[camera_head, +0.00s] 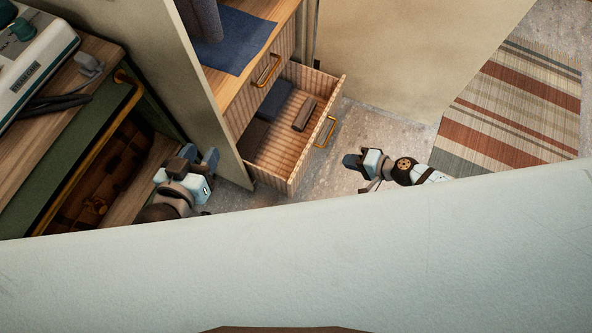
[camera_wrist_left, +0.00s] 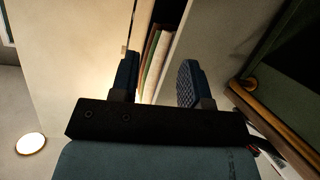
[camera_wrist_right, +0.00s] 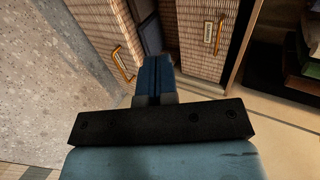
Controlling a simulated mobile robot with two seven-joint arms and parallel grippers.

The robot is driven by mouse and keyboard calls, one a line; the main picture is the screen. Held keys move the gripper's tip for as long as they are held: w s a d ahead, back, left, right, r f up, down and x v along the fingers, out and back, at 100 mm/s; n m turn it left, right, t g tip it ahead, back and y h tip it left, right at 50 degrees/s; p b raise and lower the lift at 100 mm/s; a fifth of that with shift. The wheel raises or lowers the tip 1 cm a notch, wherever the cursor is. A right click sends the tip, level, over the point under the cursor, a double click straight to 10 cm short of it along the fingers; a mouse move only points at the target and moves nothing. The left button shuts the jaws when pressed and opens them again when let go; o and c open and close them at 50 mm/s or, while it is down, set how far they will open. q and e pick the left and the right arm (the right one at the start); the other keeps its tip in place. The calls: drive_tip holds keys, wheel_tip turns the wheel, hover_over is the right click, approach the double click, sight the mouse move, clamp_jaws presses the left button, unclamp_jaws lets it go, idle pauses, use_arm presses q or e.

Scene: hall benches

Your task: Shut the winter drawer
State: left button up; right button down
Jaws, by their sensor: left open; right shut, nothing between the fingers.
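The open drawer (camera_head: 297,122) juts out of a wooden cabinet, with a ribbed front and a brass handle (camera_head: 325,132). Folded dark cloths (camera_head: 272,105) and a brown roll (camera_head: 304,114) lie inside it. My right gripper (camera_head: 354,161) is shut and empty, just right of and below the drawer front, apart from it in the head view. In the right wrist view its closed fingers (camera_wrist_right: 153,75) show near the drawer's front and handle (camera_wrist_right: 122,64). My left gripper (camera_head: 200,158) is open and empty, left of the cabinet's side panel; its fingers also show in the left wrist view (camera_wrist_left: 157,80).
Another drawer (camera_head: 268,70) above is shut, under a top with a blue cloth (camera_head: 235,40). A pale panel (camera_head: 300,255) fills the foreground. A striped rug (camera_head: 520,105) lies right.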

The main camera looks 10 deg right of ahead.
drive_tip(key=b, duration=1.4)
approach(300, 168)
drive_tip(key=b+x, duration=0.3)
drive_tip(key=x, duration=0.3)
drive_tip(key=shift+a+f+b, duration=0.15)
drive_tip(key=shift+a+b, duration=0.2)
use_arm(q)
drive_tip(key=d+f+h, duration=0.1)
drive_tip(key=f+m+t+h, duration=0.1)
drive_tip(key=d+f+m+h, duration=0.1)
drive_tip(key=f, duration=0.1)
drive_tip(key=shift+w+d+t, duration=0.3)
use_arm(e)
drive_tip(key=shift+w+a, duration=0.1)
drive_tip(key=shift+w, duration=0.05)
drive_tip(key=shift+a, duration=0.1)
